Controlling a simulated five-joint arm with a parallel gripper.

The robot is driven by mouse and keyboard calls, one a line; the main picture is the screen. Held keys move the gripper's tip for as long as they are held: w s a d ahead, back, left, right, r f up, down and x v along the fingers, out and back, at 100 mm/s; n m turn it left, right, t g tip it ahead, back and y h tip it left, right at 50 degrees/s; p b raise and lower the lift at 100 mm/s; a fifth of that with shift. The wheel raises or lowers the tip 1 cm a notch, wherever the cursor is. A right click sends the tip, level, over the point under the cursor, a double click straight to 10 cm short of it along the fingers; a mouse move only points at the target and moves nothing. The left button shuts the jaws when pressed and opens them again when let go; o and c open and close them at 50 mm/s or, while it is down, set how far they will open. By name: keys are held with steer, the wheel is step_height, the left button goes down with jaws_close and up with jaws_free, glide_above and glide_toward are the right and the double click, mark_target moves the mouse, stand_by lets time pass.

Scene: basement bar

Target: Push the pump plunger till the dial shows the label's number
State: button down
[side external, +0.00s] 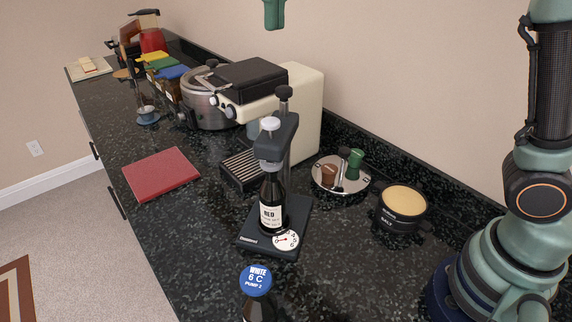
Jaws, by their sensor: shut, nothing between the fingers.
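A black pump stand (293,212) on the counter holds a dark bottle (272,195) upright, with a white label whose large print seems to read RED. A white plunger knob (270,125) tops the pump head above the bottle. A round white dial (287,239) with a red needle lies on the stand's base; its numbers are too small to read. A blue round label (256,280) in front reads WHITE, 6 C, PUMP 2, on a dark bottle (257,309) cut by the bottom edge. My gripper (274,27) shows at the top edge, shut and empty, high above the pump.
A cream machine with a black top (311,115) stands behind the pump. A round tray (322,185) with bar tools and a tin marked SALT (402,208) stand right. A red board (161,173) lies left.

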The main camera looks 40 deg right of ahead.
mark_target(271, 120)
steer(key=shift+a+r, duration=0.2)
steer(key=shift+a, duration=0.4)
steer(key=shift+f, duration=0.1)
step_height(271, 120, down, 14)
steer(key=shift+r, duration=0.1)
stand_by(0.6)
steer(key=shift+f, duration=1.35)
step_height(271, 120, up, 14)
steer(key=shift+r, duration=0.25)
